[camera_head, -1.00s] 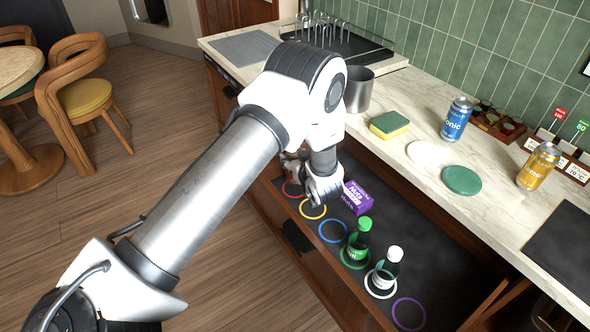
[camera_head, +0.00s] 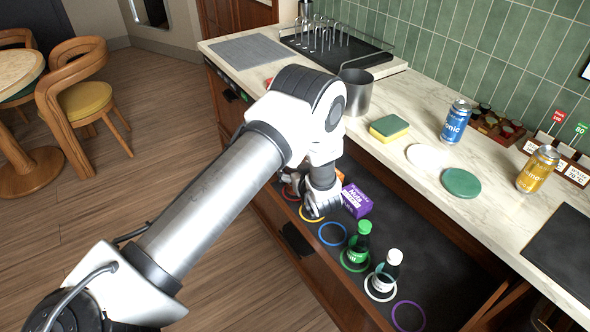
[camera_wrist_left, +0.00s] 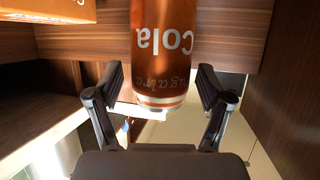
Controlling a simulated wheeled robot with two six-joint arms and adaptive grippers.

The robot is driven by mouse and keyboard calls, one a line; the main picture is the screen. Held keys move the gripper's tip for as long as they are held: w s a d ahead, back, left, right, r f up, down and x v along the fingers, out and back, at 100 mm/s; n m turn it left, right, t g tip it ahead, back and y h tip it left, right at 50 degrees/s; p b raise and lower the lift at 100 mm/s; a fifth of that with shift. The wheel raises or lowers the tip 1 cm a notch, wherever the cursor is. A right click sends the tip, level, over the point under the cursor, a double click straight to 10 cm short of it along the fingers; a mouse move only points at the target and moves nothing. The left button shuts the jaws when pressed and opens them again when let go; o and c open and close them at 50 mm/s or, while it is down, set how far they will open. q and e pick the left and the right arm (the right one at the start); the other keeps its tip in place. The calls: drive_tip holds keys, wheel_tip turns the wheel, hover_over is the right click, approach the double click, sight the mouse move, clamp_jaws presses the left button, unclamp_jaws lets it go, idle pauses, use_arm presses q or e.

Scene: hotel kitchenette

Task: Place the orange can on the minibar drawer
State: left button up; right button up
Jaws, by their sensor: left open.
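The orange can (camera_wrist_left: 164,45) shows in the left wrist view, with upside-down "Cola" lettering and a pale, banded end. It is between the two fingers of my left gripper (camera_wrist_left: 160,97), which are open with a visible gap on each side. In the head view my left gripper (camera_head: 312,206) is low at the far end of the open minibar drawer (camera_head: 425,235), by the yellow ring. The can is hidden behind my arm and hand there. My right gripper is not in view.
A purple box (camera_head: 356,199), a green-capped bottle (camera_head: 358,246) and a white-capped bottle (camera_head: 386,272) stand in the drawer among coloured rings. On the counter (camera_head: 400,178) above are a blue can (camera_head: 456,122), a yellow can (camera_head: 537,169) and a sponge (camera_head: 389,127).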

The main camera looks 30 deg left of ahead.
use_arm(q)
drive_tip(key=v, duration=1.2)
drive_tip(key=shift+b, duration=0.3)
